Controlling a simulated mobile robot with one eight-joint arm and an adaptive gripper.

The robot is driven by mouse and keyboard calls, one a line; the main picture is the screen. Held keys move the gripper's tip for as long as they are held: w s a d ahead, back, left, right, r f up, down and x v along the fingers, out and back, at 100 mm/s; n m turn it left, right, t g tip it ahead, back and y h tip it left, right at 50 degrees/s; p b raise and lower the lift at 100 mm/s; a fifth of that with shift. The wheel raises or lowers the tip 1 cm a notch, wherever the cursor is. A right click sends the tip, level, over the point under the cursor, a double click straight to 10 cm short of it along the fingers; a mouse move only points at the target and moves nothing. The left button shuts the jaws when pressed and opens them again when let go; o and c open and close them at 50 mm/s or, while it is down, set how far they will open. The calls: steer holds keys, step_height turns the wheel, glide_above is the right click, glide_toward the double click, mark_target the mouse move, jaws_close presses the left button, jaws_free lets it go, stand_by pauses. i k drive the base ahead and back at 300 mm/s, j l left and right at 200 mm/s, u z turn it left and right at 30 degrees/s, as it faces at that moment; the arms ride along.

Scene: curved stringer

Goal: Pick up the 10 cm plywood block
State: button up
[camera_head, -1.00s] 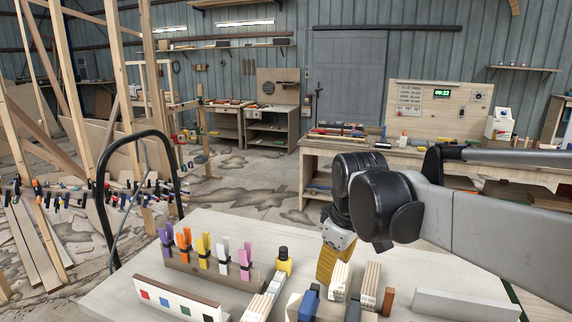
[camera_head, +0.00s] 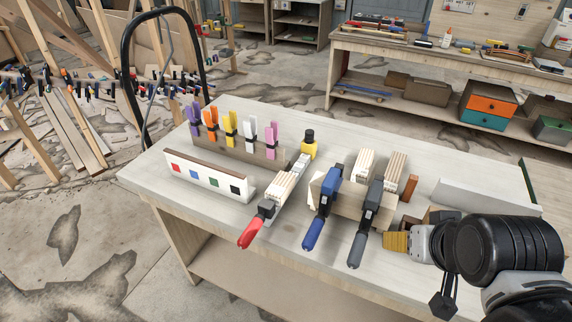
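Three pale plywood blocks with layered stripes show on the near table. One (camera_head: 281,185) lies at the left, behind a red-handled clamp. A second (camera_head: 364,160) and a third (camera_head: 395,165) stand side by side behind the wooden clamp holder. I cannot tell from their looks which one is 10 cm. My gripper (camera_head: 392,242) has yellow ribbed fingers and comes in from the right over the table's front right part, apart from the blocks. Its fingers overlap in this view, so its opening is hidden.
Blue (camera_head: 321,215) and dark grey (camera_head: 366,225) clamps stick out from the holder (camera_head: 345,200) in front of two blocks. A reddish-brown block (camera_head: 410,188) stands right of them. A colour-marked white board (camera_head: 207,181) and coloured clips stand at the left. The table's front left is clear.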

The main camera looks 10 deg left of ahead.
mark_target(280, 188)
steer(key=j+z, duration=0.35)
steer(key=j, duration=0.15)
steer(key=j+z, duration=0.3)
steer(key=j, duration=0.15)
steer(key=k+j+z, duration=0.15)
steer(key=j+z, duration=0.2)
steer(key=k+j+z, duration=0.3)
steer(key=j, duration=0.2)
steer(key=k+j+z, duration=0.1)
steer(key=j+z, duration=0.25)
steer(key=k+j+z, duration=0.65)
steer(key=i+j, duration=0.05)
steer(key=i, duration=0.05)
